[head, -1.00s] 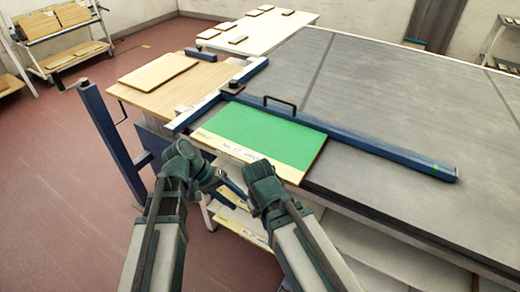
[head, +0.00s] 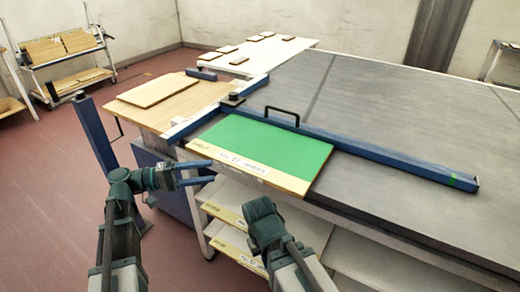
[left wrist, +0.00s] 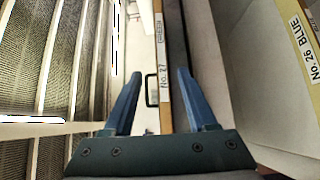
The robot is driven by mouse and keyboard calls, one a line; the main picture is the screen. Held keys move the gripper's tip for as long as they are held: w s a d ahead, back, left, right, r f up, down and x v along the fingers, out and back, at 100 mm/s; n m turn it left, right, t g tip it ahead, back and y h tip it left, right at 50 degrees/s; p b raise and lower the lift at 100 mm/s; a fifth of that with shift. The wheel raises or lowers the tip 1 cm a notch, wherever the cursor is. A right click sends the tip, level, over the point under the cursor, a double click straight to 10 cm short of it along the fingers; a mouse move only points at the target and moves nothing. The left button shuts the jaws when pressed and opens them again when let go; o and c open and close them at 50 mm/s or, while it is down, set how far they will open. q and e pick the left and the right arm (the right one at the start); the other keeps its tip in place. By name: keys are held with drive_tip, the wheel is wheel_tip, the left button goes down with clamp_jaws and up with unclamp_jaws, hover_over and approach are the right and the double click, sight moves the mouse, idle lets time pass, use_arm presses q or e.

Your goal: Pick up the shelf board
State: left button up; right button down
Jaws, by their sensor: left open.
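The shelf board (head: 262,150) is green on top, with a pale wooden front strip and a "No. 27" label. It lies flat on the grey table against the blue fence, its front edge at the table's near edge. My left gripper (head: 212,172) is open and empty, just off the board's left front corner. In the left wrist view the board's labelled edge (left wrist: 162,50) shows between the spread fingers (left wrist: 160,74), apparently touching neither. My right gripper (head: 265,222) is low in front of the table; its fingers are hidden.
The blue fence (head: 390,158) with a black handle (head: 282,112) lies behind the board. More labelled boards (head: 228,215) sit on shelves below, one marked No. 26 Blue (left wrist: 304,40). A wooden side table (head: 185,97) holds a plain board. The grey tabletop (head: 400,100) is mostly clear.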

sight(233, 169)
use_arm(q)
drive_tip(key=shift+w+d+f, duration=0.1)
drive_tip(key=shift+w+d, duration=0.1)
drive_tip(key=shift+d, duration=1.6)
drive_tip(key=shift+w+d, duration=0.25)
drive_tip(key=shift+d, duration=1.55)
drive_tip(key=shift+w+d+f, duration=0.1)
drive_tip(key=shift+w+d, duration=0.1)
drive_tip(key=shift+d, duration=1.6)
clamp_jaws()
